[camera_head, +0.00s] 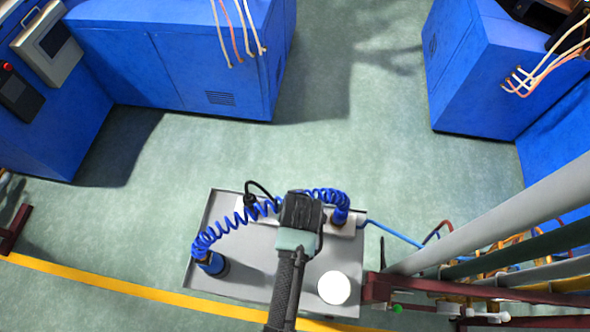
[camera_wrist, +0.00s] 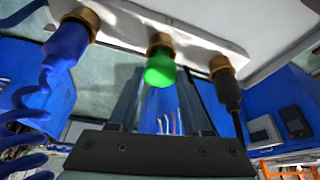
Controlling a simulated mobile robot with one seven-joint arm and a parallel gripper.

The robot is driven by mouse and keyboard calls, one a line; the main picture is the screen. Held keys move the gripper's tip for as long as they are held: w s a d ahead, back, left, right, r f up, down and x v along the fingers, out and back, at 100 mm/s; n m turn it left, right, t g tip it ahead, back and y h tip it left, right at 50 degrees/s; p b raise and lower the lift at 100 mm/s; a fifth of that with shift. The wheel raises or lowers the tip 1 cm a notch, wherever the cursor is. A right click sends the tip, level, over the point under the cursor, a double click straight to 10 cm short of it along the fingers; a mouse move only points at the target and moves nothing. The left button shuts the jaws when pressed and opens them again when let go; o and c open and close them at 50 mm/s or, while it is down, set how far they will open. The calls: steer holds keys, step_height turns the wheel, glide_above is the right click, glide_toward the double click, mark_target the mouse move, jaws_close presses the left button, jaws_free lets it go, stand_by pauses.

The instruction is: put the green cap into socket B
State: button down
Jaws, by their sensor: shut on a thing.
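The green cap (camera_wrist: 160,70) is held at the far end of my gripper (camera_wrist: 162,85) in the wrist view, between its fingertips. It lies right at the middle brass socket (camera_wrist: 159,42) of a pale block (camera_wrist: 200,20). Whether it is seated or only touching cannot be told. A blue plug (camera_wrist: 68,42) is in the left brass socket and a black plug (camera_wrist: 228,88) is in the right one. No socket letter is readable. In the head view my gripper (camera_head: 300,212) is over the block (camera_head: 342,230) and hides the cap.
A grey table (camera_head: 240,285) carries a blue coiled hose (camera_head: 235,222), a blue fitting (camera_head: 212,264) and a white round object (camera_head: 334,288). Pipes (camera_head: 500,220) on red supports stand close on the right. Blue cabinets (camera_head: 180,60) stand behind, with clear floor between.

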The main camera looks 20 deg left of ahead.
steer(key=shift+f+b, duration=0.55)
steer(key=shift+f, duration=0.35)
steer(key=shift+c, duration=1.3)
jaws_free()
steer(key=shift+r, duration=0.1)
step_height(320, 180, up, 7)
steer(key=p, duration=0.7)
steer(key=shift+r, duration=0.9)
